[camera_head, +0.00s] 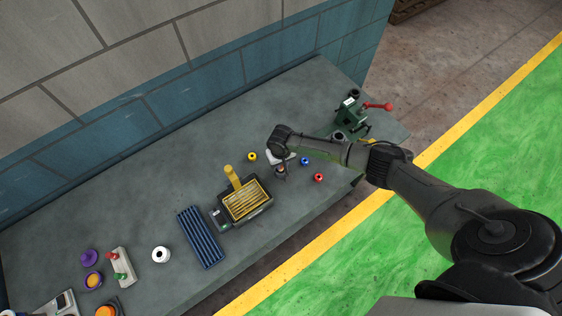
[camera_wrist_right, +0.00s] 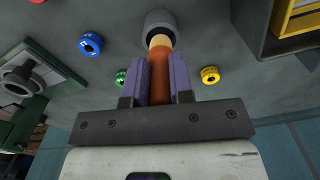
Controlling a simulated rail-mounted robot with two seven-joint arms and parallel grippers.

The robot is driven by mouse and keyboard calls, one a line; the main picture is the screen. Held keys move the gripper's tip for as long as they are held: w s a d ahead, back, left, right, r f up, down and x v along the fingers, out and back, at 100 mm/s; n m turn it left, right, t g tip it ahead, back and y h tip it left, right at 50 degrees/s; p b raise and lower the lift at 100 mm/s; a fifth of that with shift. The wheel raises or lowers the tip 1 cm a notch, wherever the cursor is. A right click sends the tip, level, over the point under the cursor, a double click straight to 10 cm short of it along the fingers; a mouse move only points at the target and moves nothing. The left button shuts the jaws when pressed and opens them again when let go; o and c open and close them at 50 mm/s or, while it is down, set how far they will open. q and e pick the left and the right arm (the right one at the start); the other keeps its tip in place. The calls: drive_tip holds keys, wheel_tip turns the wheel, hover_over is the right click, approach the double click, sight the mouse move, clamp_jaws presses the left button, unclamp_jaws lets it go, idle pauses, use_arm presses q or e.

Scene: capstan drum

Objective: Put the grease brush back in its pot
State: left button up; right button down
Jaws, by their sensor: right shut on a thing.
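My right gripper (camera_wrist_right: 160,80) is shut on the grease brush (camera_wrist_right: 159,82), an orange-brown handle with a paler tan part at its far end. In the wrist view the tan part meets a grey round pot (camera_wrist_right: 160,19). I cannot tell how far the brush is inside the pot, and the bristles are hidden. In the head view the right gripper (camera_head: 281,166) is low over the bench, between the yellow ring and the blue ring. My left gripper is not in view.
A yellow ring (camera_head: 252,156), blue ring (camera_head: 304,161) and red ring (camera_head: 318,177) lie near the gripper; a green one (camera_wrist_right: 120,77) shows in the wrist view. A yellow-topped tray (camera_head: 246,201) stands left, a green vise (camera_head: 350,114) right. Bare bench (camera_head: 170,170) lies further left.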

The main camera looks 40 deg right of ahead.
drive_tip(key=shift+f+b, duration=0.3)
drive_tip(key=shift+f, duration=1.55)
idle(2.7)
idle(0.8)
drive_tip(key=c, duration=0.9)
unclamp_jaws()
wheel_tip(320, 180, up, 14)
drive_tip(key=shift+f+p, duration=0.1)
drive_tip(key=shift+p, duration=0.4)
